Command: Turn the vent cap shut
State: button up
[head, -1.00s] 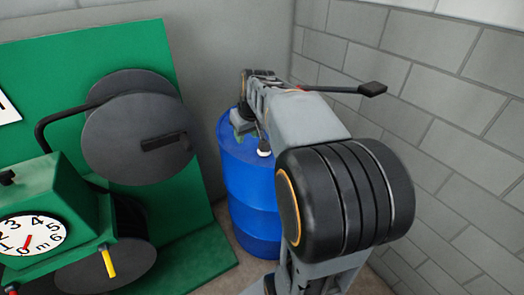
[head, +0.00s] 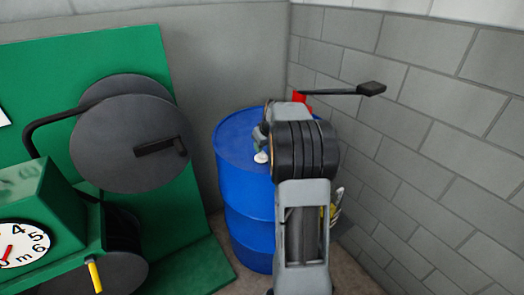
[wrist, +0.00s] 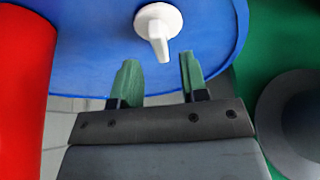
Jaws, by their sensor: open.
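The vent cap (head: 261,157) is a small white knob on top of the blue drum (head: 248,190). In the wrist view the vent cap (wrist: 158,22) shows at the top centre, with its narrow grip pointing down the picture. My gripper (wrist: 159,76) is open, its two green fingers spread apart and empty. The cap lies ahead of the fingertips and not between them. In the head view my arm stands before the drum's right side and hides most of my gripper.
A red object (wrist: 22,85) is close on the left in the wrist view. A dark bar with a black end (head: 370,88) juts out by the right wall. A green panel with a dark reel (head: 130,143) and a dial (head: 22,243) stands left of the drum.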

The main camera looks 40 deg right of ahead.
jog(key=shift+x, duration=1.65)
grip_shut()
